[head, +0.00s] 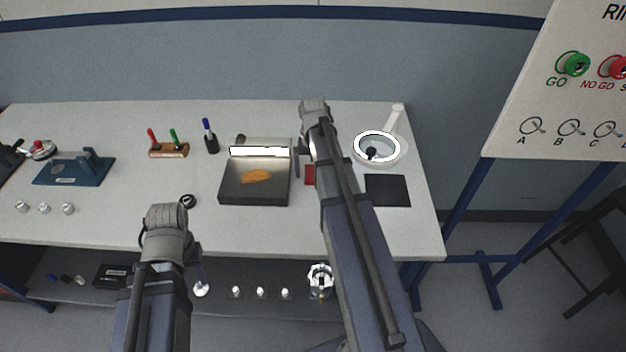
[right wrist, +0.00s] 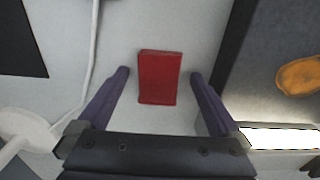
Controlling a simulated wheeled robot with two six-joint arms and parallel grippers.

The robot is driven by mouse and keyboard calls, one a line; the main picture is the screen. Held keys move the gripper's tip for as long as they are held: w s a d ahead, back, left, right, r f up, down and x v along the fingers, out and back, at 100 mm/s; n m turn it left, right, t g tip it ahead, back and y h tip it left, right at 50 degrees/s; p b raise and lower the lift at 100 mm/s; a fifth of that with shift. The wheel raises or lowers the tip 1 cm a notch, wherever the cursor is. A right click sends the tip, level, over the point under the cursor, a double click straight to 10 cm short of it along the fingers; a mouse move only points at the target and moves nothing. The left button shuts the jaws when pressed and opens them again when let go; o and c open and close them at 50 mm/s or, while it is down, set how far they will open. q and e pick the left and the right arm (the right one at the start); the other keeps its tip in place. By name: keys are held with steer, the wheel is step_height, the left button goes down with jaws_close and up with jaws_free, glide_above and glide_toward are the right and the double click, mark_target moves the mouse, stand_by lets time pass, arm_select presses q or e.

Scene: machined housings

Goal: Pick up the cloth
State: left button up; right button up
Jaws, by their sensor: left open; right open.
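The cloth (head: 309,175) is a small red folded rectangle lying on the white bench, partly hidden behind my right arm in the head view. In the right wrist view the cloth (right wrist: 159,88) lies flat between the two spread purple fingers. My right gripper (right wrist: 160,73) is open over it, with a gap on each side and nothing held. In the head view its fingers are mostly hidden by the arm. My left gripper (head: 166,222) is at the bench's front edge, well left of the cloth; its fingers are mostly hidden.
A grey tray (head: 236,194) with an orange piece (head: 256,176) stands just left of the cloth. A black mat (head: 387,190) and a ring lamp (head: 377,147) are to the right. Markers (head: 209,135) and a blue fixture (head: 75,170) stand further left.

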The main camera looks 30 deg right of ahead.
mark_target(313, 174)
steer(key=shift+c, duration=0.2)
steer(key=c, duration=1.4)
steer(key=shift+r, duration=0.2)
step_height(313, 174, up, 10)
steer(key=p, duration=1)
steer(key=shift+f, duration=0.15)
